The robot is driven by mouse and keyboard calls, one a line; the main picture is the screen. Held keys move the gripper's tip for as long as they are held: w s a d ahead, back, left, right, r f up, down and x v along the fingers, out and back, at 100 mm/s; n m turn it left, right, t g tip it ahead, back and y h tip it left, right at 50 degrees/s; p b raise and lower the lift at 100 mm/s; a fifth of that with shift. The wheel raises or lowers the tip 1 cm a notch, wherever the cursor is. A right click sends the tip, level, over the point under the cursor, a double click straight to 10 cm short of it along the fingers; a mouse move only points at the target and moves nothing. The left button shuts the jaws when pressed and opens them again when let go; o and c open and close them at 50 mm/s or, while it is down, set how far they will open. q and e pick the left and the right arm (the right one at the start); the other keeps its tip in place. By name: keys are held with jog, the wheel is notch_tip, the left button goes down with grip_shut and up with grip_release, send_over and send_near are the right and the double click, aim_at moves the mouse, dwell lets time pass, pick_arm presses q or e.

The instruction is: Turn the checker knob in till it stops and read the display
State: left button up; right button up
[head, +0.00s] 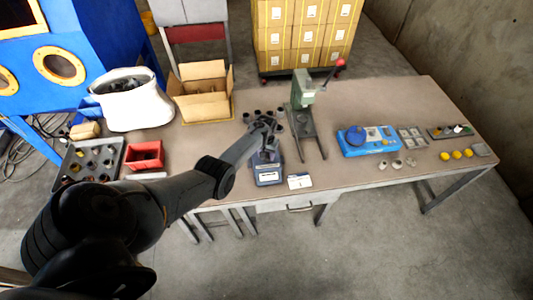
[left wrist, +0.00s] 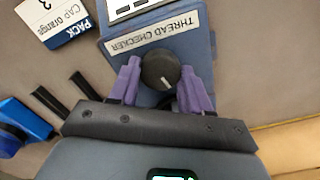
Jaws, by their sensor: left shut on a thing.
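The thread checker (head: 268,175) is a blue box on the table's front middle, partly hidden by my left arm in the head view. In the left wrist view its labelled face (left wrist: 157,33) reads "THREAD CHECKER". Its black knob (left wrist: 160,69) has a white pointer line. My left gripper (left wrist: 162,78) has purple fingers on either side of the knob and is shut on it; the gripper also shows in the head view (head: 266,124). The display (left wrist: 128,8) is cut off at the top edge and I cannot read it. My right gripper is not in view.
A card (left wrist: 58,20) reading "PACK CAP orange" lies beside the checker. A green press (head: 304,95) with a red-tipped lever stands behind to the right. A grey parts tray (head: 68,167), red bin (head: 144,155) and open carton (head: 203,98) are left; a blue fixture (head: 366,141) is right.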

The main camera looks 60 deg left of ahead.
pick_arm(q)
jog(key=shift+m, duration=1)
jog(key=o, duration=1.1)
jog(key=shift+c, duration=0.2)
jog(key=shift+r, duration=0.1)
jog(key=shift+r+p, duration=0.35)
jog(key=shift+p, duration=0.1)
notch_tip(320, 180, up, 10)
jog(key=p, duration=0.3)
